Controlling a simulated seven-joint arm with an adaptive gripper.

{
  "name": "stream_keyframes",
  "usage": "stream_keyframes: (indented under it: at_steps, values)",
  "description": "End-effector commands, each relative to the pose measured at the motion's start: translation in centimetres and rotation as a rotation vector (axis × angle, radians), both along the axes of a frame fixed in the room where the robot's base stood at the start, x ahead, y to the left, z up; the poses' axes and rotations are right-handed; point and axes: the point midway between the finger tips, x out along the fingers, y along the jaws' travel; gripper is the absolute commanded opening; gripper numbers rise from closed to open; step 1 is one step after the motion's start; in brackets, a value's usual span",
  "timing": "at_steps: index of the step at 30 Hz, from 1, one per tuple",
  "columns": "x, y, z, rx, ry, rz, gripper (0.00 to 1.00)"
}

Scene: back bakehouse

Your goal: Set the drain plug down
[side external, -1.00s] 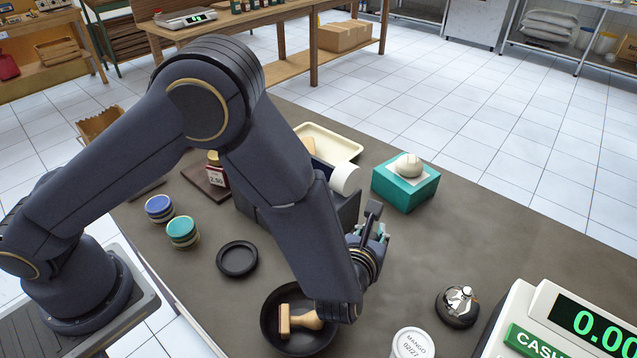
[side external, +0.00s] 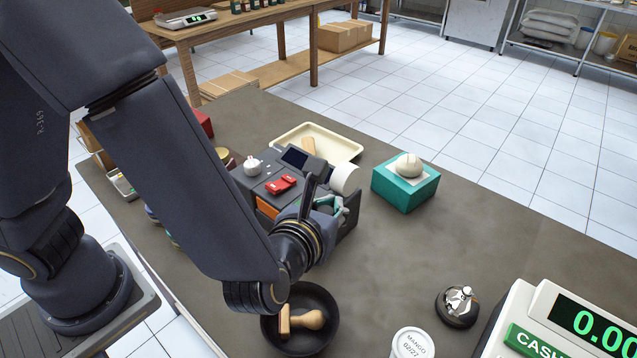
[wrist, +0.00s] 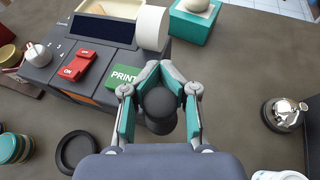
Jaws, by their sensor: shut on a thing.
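The drain plug (wrist: 160,108) appears to be the dark, rounded piece in the wrist view, between the teal-lined fingers of my gripper (wrist: 160,88). My gripper is shut on it and holds it in front of the printer's green PRINT button. In the side view my gripper (side external: 338,205) is beside the front right of the grey printer (side external: 270,185). The plug cannot be made out there. How far it is above the counter is hard to tell.
A black bowl (side external: 330,335) holding a wooden stamp (side external: 305,321) is below my arm. A black ring-shaped dish (wrist: 76,151) lies left of my gripper. A teal box (side external: 405,188) stands behind right, and a bell (side external: 457,307) to the right. The counter (side external: 400,250) between them is clear.

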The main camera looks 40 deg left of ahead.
Motion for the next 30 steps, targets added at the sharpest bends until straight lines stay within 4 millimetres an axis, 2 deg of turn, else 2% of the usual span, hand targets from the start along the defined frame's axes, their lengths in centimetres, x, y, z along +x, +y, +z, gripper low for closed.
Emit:
stream_keyframes:
  at_steps: [6, 9, 11, 14, 18, 21, 26, 30]
  values:
    - [-3.0, 1.3, 1.5, -0.002, -0.002, -0.002, 0.00]
    - [-3.8, 1.6, 1.7, -0.001, 0.000, -0.011, 0.00]
    - [-3.7, 0.9, 2.0, -0.003, -0.002, -0.024, 0.00]
    - [-2.1, -1.1, 2.2, -0.006, -0.002, -0.031, 0.00]
    - [1.8, -4.4, 2.6, -0.006, -0.005, -0.027, 0.00]
    - [4.6, -6.1, 2.8, -0.005, -0.005, -0.022, 0.00]
    - [7.5, -7.3, 2.7, -0.003, -0.003, -0.003, 0.00]
    - [9.3, -8.0, 1.2, -0.003, -0.001, 0.005, 0.00]
